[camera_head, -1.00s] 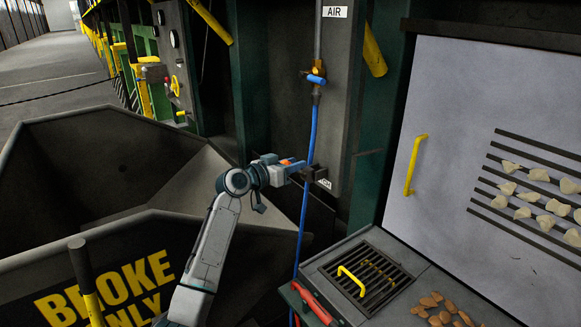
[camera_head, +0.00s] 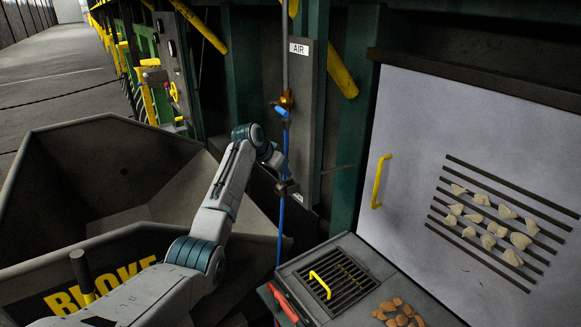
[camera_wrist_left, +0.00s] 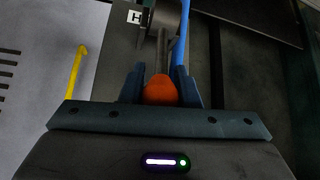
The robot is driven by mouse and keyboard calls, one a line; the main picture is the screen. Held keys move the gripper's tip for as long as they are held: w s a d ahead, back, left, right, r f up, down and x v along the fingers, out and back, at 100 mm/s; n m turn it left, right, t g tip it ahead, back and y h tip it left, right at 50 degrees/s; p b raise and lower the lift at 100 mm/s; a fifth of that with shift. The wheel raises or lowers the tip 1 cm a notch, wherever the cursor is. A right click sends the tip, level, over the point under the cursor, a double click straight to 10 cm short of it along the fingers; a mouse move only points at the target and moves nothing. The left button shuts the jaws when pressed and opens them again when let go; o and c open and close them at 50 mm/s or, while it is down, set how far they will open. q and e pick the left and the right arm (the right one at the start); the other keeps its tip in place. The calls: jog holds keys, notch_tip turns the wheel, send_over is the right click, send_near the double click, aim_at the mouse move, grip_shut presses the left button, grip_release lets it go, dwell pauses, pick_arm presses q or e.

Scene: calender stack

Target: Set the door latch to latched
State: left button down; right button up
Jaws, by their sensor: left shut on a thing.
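My left gripper (camera_head: 280,165) reaches in from the left to a dark bracket (camera_head: 288,187) low on the grey upright post. In the left wrist view its two dark fingers (camera_wrist_left: 160,88) are shut on an orange knob (camera_wrist_left: 160,91) at the end of a grey rod (camera_wrist_left: 161,50). The rod runs up to a grey mount; this looks like the latch lever, but its set position cannot be told. A small white label (camera_wrist_left: 134,17) beside the mount shows an "H"; the rest is hidden. In the head view my wrist hides the knob. My right gripper is not in view.
A blue hose (camera_head: 281,225) hangs beside the bracket, below a brass valve under the "AIR" label (camera_head: 300,49). A "BROKE" bin (camera_head: 90,140) stands left. A pale panel (camera_head: 430,130) with a yellow handle (camera_head: 381,181) and a grated counter (camera_head: 345,275) stand right.

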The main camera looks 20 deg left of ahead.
pick_arm(q)
jog(key=shift+w+d+g+y+p, duration=0.35)
jog(key=shift+w+g+y, duration=0.05)
jog(key=shift+g, duration=0.2)
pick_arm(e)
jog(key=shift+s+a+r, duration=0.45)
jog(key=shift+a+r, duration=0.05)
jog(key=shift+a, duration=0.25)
pick_arm(q)
jog(key=c, duration=1.4)
grip_release()
jog(key=o, duration=0.3)
jog(key=shift+w+d, duration=0.1)
jog(key=shift+w, duration=0.05)
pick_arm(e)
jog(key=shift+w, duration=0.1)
pick_arm(q)
jog(key=shift+s+a+r, duration=0.2)
jog(key=shift+s+r, duration=0.05)
jog(key=shift+r, duration=0.05)
jog(key=b+v, duration=0.4)
jog(key=v, duration=0.6)
jog(key=shift+w+d, duration=0.15)
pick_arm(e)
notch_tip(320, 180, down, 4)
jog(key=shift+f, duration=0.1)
